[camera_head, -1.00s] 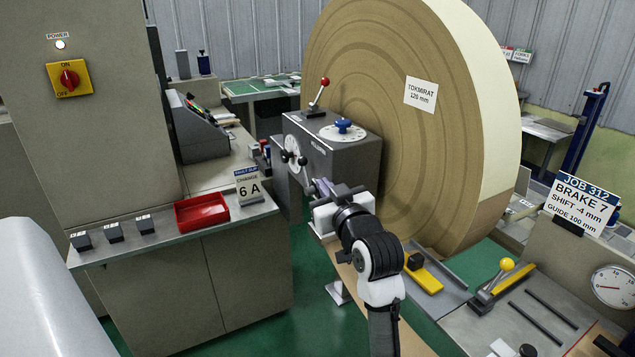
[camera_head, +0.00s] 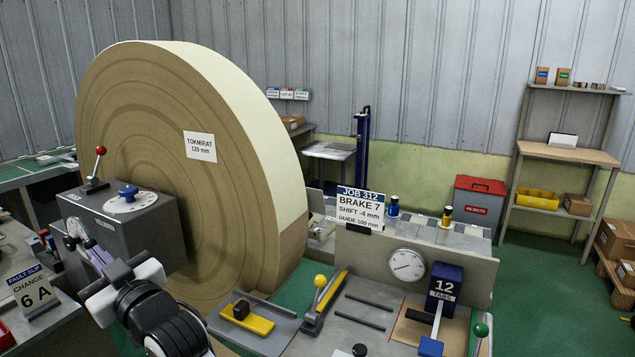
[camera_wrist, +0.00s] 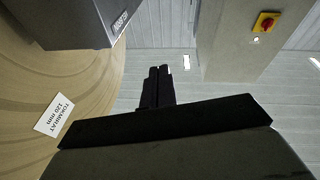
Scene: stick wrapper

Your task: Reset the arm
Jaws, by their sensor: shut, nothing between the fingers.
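My gripper (camera_head: 98,258) is at the lower left of the head view, in front of the grey control box (camera_head: 125,225). In the wrist view my gripper's dark fingers (camera_wrist: 158,72) are together with nothing between them. I cannot tell from the head view whether the fingertips touch the box. The box has a red-knobbed lever (camera_head: 99,152), a white dial with a blue knob (camera_head: 128,192) and a front handwheel partly hidden by the arm. The large paper roll (camera_head: 240,130) labelled TOKMIRAT 120 mm stands behind the box; it also fills the left of the wrist view (camera_wrist: 60,75).
A FAULT SLIP card (camera_head: 35,290) reading CHANGE 6 A stands at left. A JOB 312 sign (camera_head: 361,209), a gauge (camera_head: 406,265), a yellow-knobbed lever (camera_head: 318,300) and a blue 12 TABS block (camera_head: 443,288) are at right. Green floor (camera_head: 535,290) is open farther right.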

